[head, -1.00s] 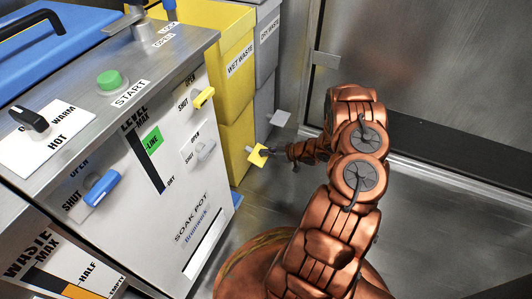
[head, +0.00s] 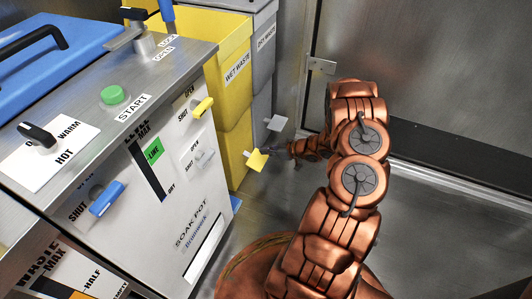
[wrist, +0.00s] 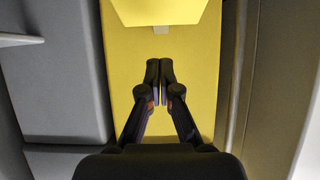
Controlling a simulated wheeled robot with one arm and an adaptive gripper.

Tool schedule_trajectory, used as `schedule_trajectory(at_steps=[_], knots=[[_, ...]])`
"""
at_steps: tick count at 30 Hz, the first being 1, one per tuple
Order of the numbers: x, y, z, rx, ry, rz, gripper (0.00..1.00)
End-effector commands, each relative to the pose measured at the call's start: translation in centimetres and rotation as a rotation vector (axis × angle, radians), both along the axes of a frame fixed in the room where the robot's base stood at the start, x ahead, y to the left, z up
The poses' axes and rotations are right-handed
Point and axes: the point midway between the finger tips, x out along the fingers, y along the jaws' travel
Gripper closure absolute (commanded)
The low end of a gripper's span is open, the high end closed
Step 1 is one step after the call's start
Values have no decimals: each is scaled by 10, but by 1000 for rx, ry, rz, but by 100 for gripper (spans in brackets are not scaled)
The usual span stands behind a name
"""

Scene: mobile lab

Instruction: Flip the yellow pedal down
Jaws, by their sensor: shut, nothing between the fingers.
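The yellow pedal (head: 257,159) sticks out low on the front of the yellow wet waste bin (head: 234,150). In the wrist view, the pedal plate (wrist: 160,11) crosses the top of the picture, with a pale stem (wrist: 161,30) below it. My gripper (head: 288,149) is beside the pedal, to its right in the head view, with a small gap. In the wrist view, my gripper's fingertips (wrist: 160,68) are together and empty, below the plate in the picture and over the bin's yellow face. How far they are from that face I cannot tell.
A grey dry waste bin (head: 264,50) with its own grey pedal (head: 276,123) stands behind the yellow one. The soak pot cabinet (head: 185,170) is on the left. A metal wall (head: 420,60) is on the right. Open floor (head: 450,210) lies in front of it.

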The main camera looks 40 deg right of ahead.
Motion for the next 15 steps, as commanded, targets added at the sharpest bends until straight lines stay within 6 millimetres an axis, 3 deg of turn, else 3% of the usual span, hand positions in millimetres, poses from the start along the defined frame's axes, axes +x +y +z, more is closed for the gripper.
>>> schedule_trajectory(at_steps=[1,9,15], knots=[[-7,-4,11,0,1,-1,100],[-49,-28,33,1,1,-5,100],[-70,-39,44,1,0,-3,100]])
